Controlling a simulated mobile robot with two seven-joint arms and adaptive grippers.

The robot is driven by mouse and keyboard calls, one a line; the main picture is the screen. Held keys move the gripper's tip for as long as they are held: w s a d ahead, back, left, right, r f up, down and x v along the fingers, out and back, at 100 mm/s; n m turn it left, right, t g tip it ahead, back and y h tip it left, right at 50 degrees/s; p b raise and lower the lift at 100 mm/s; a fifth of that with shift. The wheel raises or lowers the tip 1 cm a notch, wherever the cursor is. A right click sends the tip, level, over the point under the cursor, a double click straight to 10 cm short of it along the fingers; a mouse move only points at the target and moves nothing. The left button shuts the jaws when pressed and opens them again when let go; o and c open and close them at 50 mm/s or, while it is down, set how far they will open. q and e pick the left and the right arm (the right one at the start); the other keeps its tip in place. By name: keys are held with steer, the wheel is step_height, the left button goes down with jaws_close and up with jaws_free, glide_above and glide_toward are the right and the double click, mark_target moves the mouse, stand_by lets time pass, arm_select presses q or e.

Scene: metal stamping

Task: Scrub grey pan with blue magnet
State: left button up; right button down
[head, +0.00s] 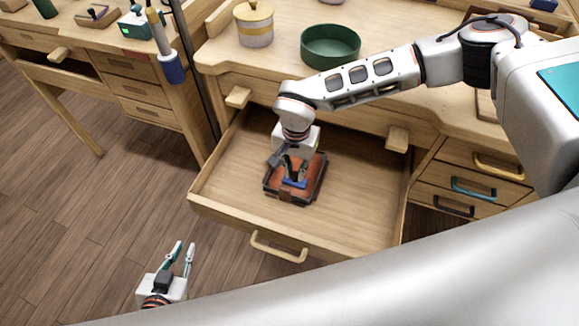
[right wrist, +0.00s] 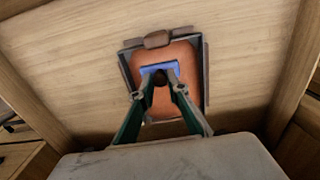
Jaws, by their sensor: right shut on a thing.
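The grey pan (head: 316,186) lies in the open drawer, with a reddish-brown inside and a grey rim. It also shows in the right wrist view (right wrist: 188,60). My right gripper (head: 295,177) reaches down over the pan and is shut on the blue magnet (head: 294,184). In the right wrist view the magnet (right wrist: 158,68) lies between the fingertips (right wrist: 160,80), over the pan's reddish surface. I cannot tell for sure whether it touches. My left gripper (head: 182,258) is open and empty above the floor at lower left, away from the drawer.
The wooden drawer (head: 225,190) has walls all round and free floor beside the pan. On the bench above stand a green round bowl (head: 330,45) and a lidded yellow-and-white jar (head: 254,24). Small drawers with coloured handles (head: 473,187) are at right. A second bench (head: 125,65) stands at left.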

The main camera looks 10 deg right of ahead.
steer(key=shift+d, duration=0.15)
steer(key=shift+w+a+b, duration=0.3)
steer(key=shift+a, duration=0.2)
steer(key=shift+w+a+b, duration=0.25)
steer(key=shift+w+a, duration=0.05)
steer(key=shift+a, duration=0.2)
steer(key=shift+s+d+r+p, duration=0.1)
steer(key=shift+s+d+p, duration=0.15)
steer(key=shift+d+p, duration=0.15)
steer(key=shift+s+d+p, duration=0.3)
steer(key=shift+s+d, duration=0.15)
steer(key=shift+d, duration=0.15)
